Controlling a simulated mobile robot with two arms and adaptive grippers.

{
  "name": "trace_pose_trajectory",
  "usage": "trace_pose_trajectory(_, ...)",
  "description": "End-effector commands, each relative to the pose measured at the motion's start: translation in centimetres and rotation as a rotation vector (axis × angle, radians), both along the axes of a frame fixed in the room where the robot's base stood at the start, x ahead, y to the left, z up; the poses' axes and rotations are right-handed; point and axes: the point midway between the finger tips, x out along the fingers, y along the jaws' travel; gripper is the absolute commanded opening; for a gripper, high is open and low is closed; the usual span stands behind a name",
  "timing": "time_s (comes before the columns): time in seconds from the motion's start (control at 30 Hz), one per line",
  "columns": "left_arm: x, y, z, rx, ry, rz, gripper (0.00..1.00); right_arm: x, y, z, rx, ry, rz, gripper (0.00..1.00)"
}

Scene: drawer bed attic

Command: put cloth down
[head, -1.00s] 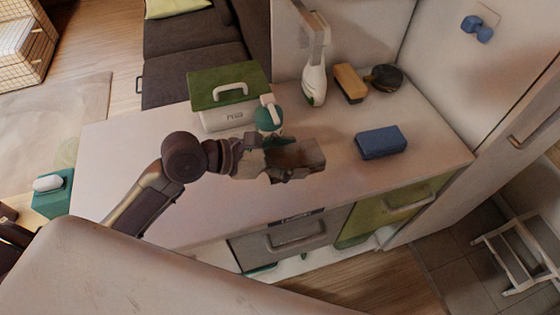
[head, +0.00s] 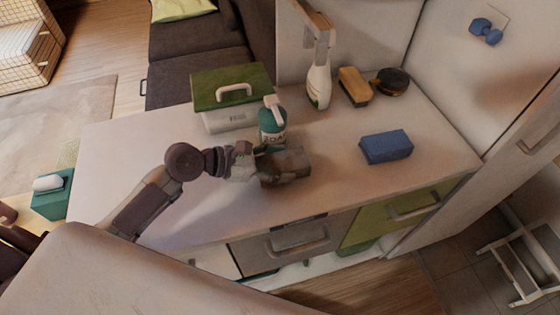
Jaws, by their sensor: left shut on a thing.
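My left gripper (head: 262,163) reaches in from the left over the light countertop and is shut on a brownish-grey folded cloth (head: 290,163). The cloth is block-shaped and sits low, at or just above the counter; I cannot tell whether it touches. The gripper's fingers partly hide its left side. My right gripper is not in view.
A teal soap bottle (head: 271,124) stands just behind the gripper, beside a green-lidded box (head: 232,97). A spray bottle (head: 319,84), yellow sponge (head: 353,86) and dark round item (head: 391,81) stand at the back. A blue block (head: 386,147) lies right. The counter's front (head: 230,215) is clear.

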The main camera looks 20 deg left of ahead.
Motion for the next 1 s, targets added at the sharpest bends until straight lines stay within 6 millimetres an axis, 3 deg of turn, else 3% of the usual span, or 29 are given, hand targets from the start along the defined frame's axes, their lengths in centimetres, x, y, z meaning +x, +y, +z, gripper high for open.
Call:
trace_pose_trajectory(0.03, 0.0, 0.0, -0.1, -0.001, 0.002, 0.000, 0.36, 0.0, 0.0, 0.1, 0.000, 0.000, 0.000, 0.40)
trace_pose_trajectory(0.07, 0.0, 0.0, -0.2, 0.000, 0.002, 0.000, 0.73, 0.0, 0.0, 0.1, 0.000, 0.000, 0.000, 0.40)
trace_pose_trajectory(0.2, 0.0, 0.0, -0.2, 0.000, 0.002, -0.001, 0.95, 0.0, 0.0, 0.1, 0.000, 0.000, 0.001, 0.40)
trace_pose_trajectory(0.63, -0.3, 0.5, 0.2, 0.003, 0.001, 0.001, 0.95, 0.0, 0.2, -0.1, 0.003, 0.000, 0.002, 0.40)
trace_pose_trajectory(1.0, -4.2, 6.1, 2.9, 0.004, 0.005, 0.000, 0.95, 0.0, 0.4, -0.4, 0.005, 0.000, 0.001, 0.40)
